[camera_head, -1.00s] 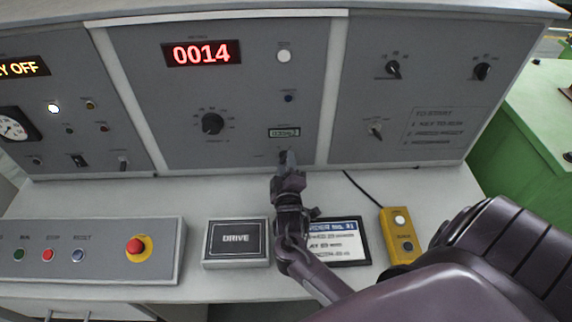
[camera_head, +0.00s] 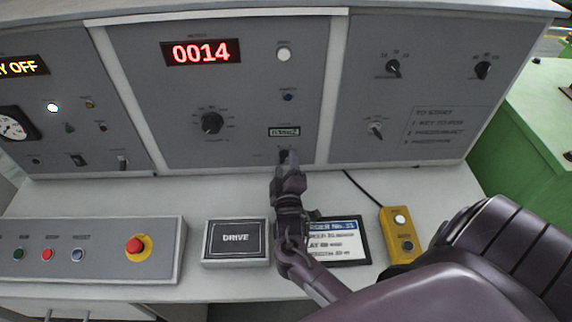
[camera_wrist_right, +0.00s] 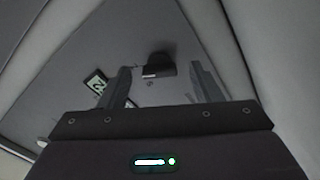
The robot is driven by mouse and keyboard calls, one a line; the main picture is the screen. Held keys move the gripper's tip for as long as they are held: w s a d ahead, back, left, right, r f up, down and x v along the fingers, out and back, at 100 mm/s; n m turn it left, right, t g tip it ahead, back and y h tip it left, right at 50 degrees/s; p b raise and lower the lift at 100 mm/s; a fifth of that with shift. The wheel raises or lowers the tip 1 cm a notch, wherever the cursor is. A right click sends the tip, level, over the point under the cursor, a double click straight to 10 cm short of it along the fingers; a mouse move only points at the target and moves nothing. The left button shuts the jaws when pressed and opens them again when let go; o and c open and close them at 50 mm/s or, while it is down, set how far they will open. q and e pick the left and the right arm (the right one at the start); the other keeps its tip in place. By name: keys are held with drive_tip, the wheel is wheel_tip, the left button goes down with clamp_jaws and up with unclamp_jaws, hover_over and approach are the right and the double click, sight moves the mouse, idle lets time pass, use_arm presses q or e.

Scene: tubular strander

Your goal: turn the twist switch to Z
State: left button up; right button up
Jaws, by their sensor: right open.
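My right gripper (camera_head: 288,157) is at the lower part of the middle grey panel, just under a small display window (camera_head: 284,132). In the right wrist view its two fingers (camera_wrist_right: 160,72) are apart. A dark knob (camera_wrist_right: 158,62) with a pale mark on its edge shows between the fingertips; I cannot tell whether either finger touches it. In the head view the gripper mostly covers this knob. I take it for the twist switch, but its label and its Z mark are too small to read. My left gripper is out of view.
A large black dial (camera_head: 212,123) sits left of my gripper on the panel. On the desk below are a DRIVE plate (camera_head: 236,240), an order card (camera_head: 338,242), a yellow button box (camera_head: 401,236) with a cable, and a red stop button (camera_head: 136,245).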

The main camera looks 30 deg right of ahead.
drive_tip(key=b+v, duration=0.1)
drive_tip(key=v, duration=0.6)
idle(0.3)
